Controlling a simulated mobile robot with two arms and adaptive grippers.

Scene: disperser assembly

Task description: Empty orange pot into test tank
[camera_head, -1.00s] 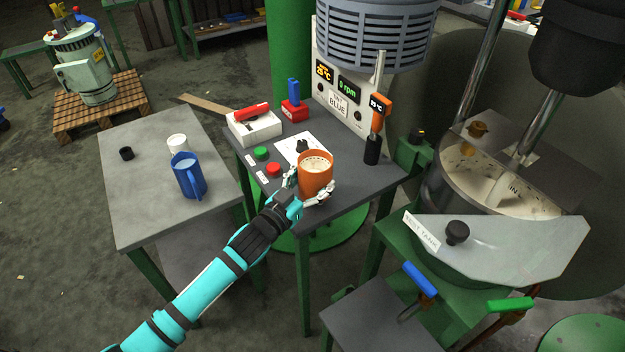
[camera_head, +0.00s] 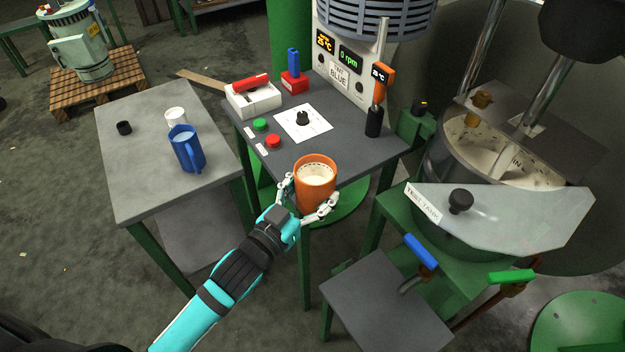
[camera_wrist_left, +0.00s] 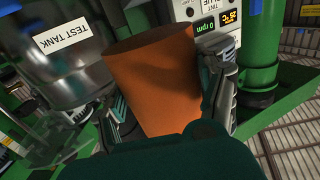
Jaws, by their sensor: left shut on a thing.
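The orange pot (camera_head: 316,190) holds a whitish content with its level below the rim. It is roughly upright at the front edge of the control table. My left gripper (camera_head: 309,205) is shut around the pot's sides. In the left wrist view the orange pot (camera_wrist_left: 155,80) fills the middle between the fingers. The test tank (camera_head: 470,150) stands at the right, a metal vessel with whitish material inside and a flat lid (camera_head: 505,218) covering its front part. Its label also shows in the left wrist view (camera_wrist_left: 62,48). My right gripper is not in view.
The control table (camera_head: 350,150) carries a dial, green and red buttons and an orange thermometer (camera_head: 381,85). A blue jug (camera_head: 187,150) and a white cup stand on the left table. Blue and green valve handles (camera_head: 420,251) sit below the tank. A metal shaft enters the tank.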

